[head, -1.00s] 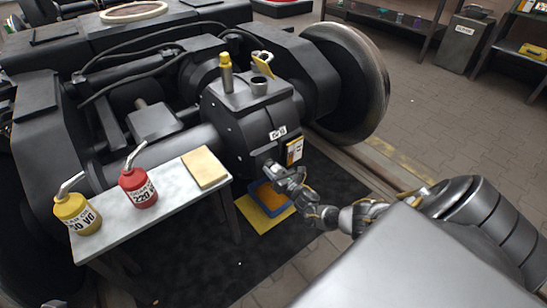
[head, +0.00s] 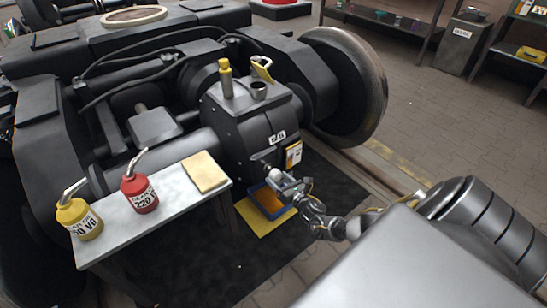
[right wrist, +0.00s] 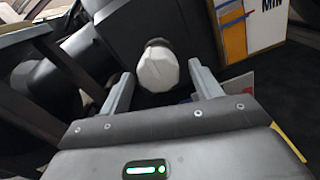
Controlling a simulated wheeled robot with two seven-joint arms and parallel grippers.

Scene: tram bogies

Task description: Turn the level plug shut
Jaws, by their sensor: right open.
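The level plug (right wrist: 158,68) is a pale faceted knob on a short dark neck on the dark gearbox housing (head: 240,125). In the right wrist view it is between my right gripper's two fingers, near the fingertip end, with a gap visible on each side. My right gripper (head: 286,181) is open and low at the front face of the gearbox, partly hiding the plug in the head view. My left gripper is not in view.
A blue tray (head: 254,202) with orange contents lies on a yellow pad below the gripper. A grey bench (head: 140,225) at left bears a yellow oil can (head: 78,219), a red oil can (head: 139,194) and a folded cloth (head: 206,172). A wheel (head: 350,90) stands right of the gearbox.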

